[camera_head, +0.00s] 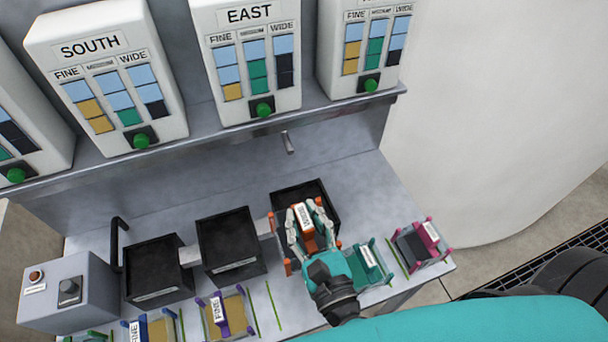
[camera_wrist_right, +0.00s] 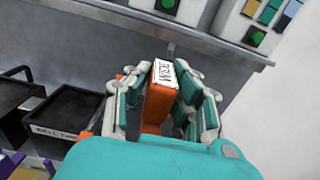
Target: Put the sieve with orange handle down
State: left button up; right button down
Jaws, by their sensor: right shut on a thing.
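The sieve with orange handle (camera_head: 304,218) is in my right gripper (camera_head: 310,228), whose fingers close on its handle from both sides. The handle, with a white label on top, also shows in the right wrist view (camera_wrist_right: 159,96) between the fingers. The sieve's orange-cornered frame is partly hidden by the gripper. It is over or just in front of the rightmost black tote (camera_head: 326,203); I cannot tell its height. My left gripper is out of the picture.
Two more black totes (camera_head: 245,265) (camera_head: 168,287) stand to the left. Sieves with teal (camera_head: 370,256), magenta (camera_head: 432,232) and purple (camera_head: 219,311) handles line the front edge. A grey control box (camera_head: 62,300) is at left. Labelled dispensers (camera_head: 250,92) stand on the shelf above.

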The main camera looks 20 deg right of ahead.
aim_at(324, 244)
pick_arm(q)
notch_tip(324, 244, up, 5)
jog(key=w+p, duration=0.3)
pick_arm(e)
jog(key=w+d+f+b, duration=0.1)
jog(key=w+f+b, duration=0.1)
jog(key=w, duration=0.3)
jog(key=w+d+f+b, duration=0.1)
jog(key=w+d+f, duration=0.1)
jog(key=w, duration=0.3)
jog(key=shift+w+d+f+b, duration=0.25)
jog(key=shift+w+f+b, duration=0.1)
jog(key=shift+f, duration=0.15)
jog(key=c, duration=1.5)
grip_release()
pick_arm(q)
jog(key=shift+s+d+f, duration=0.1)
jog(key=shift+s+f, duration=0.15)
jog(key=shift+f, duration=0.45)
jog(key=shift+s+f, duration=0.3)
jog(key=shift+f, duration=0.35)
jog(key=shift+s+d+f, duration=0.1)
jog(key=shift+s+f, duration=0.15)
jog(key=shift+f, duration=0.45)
pick_arm(e)
jog(key=o, duration=0.4)
jog(key=shift+c, duration=0.2)
